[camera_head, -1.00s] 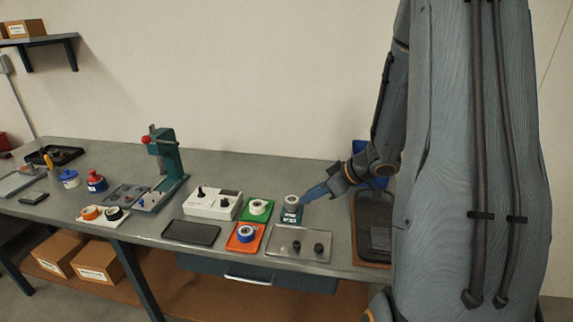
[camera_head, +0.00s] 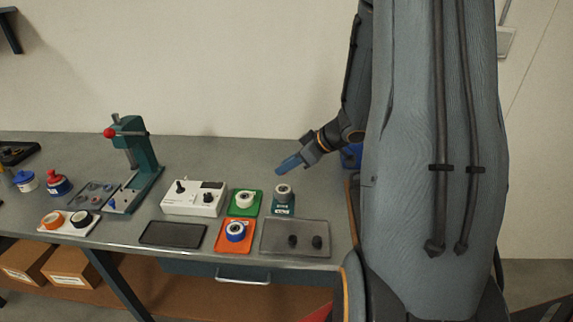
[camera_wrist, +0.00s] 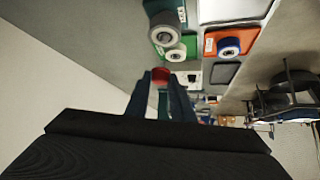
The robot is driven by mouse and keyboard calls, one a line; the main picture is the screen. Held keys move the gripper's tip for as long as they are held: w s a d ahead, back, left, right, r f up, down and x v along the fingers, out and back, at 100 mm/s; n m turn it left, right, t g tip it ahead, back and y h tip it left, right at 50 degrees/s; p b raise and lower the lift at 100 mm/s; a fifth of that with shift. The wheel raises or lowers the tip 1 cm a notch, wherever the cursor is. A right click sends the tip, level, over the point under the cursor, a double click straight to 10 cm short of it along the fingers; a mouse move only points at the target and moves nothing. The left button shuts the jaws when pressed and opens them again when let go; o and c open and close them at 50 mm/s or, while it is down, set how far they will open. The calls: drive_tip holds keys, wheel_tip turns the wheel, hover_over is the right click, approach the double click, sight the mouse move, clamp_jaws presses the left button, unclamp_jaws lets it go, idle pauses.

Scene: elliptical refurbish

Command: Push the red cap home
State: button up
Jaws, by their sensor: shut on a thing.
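My gripper (camera_head: 277,171) hangs above the bench, just behind the teal block (camera_head: 283,210) that carries a grey ring (camera_head: 283,190). In the wrist view my gripper (camera_wrist: 161,82) is shut on a small red piece (camera_wrist: 160,77), seemingly the red cap, between the fingertips. In the head view the fingers hide this piece. The grey ring also shows in the wrist view (camera_wrist: 164,34), apart from the fingers.
A green tray (camera_head: 234,211) holds a white ring, and an orange tray (camera_head: 222,245) a blue ring. A clear tray (camera_head: 272,246) holds two black knobs. A white control box (camera_head: 194,199) and a teal press (camera_head: 138,155) stand left.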

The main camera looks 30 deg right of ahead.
drive_tip(key=shift+f+b, duration=2.55)
drive_tip(key=shift+b, duration=0.35)
drive_tip(key=shift+s+d+p, duration=0.1)
drive_tip(key=shift+s+p, duration=0.05)
drive_tip(key=shift+p, duration=0.35)
drive_tip(key=shift+f, duration=0.65)
drive_tip(key=o, duration=1.1)
drive_tip(key=v, duration=0.7)
drive_tip(key=shift+s+d+r, duration=0.15)
drive_tip(key=shift+s+r, duration=0.1)
drive_tip(key=shift+s, duration=0.1)
